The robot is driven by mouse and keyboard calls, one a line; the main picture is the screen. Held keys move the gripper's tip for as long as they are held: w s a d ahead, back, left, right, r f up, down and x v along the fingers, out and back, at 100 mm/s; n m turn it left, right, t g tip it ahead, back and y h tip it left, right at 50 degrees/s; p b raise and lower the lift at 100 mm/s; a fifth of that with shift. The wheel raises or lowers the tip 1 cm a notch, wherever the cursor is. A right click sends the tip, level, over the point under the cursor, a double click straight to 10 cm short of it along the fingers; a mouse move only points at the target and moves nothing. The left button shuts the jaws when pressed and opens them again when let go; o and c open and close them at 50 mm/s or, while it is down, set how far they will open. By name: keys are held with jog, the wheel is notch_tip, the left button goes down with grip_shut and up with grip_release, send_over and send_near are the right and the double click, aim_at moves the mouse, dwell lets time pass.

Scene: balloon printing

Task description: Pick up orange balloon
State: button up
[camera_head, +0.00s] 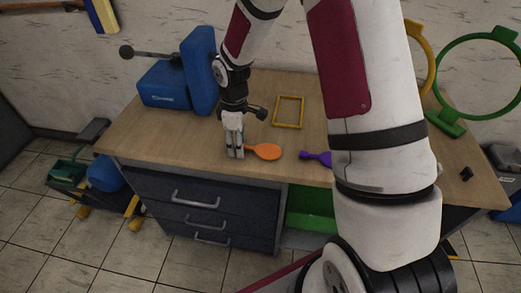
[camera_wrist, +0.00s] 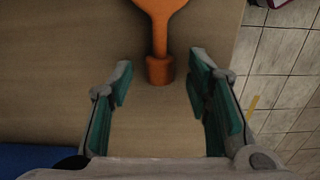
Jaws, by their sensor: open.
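The orange balloon (camera_head: 264,152) lies flat on the wooden table near its front edge, its round end pointing right in the head view. In the wrist view the orange balloon (camera_wrist: 161,68) shows its neck and wider mouth end, with the rest cut off by the top edge. My gripper (camera_head: 236,155) is low over the table at the balloon's neck end. In the wrist view my gripper (camera_wrist: 158,85) is open, with its green-padded fingers on either side of the mouth end and a gap to it on both sides.
A purple balloon (camera_head: 316,157) lies to the right, partly hidden by my arm. A yellow frame (camera_head: 289,111) lies behind, and a blue vise-like machine (camera_head: 165,85) stands at the back left. The table's front edge is close, above dark drawers (camera_head: 200,205).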

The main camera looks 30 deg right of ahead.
jog(key=shift+f, duration=0.1)
jog(key=c, duration=0.8)
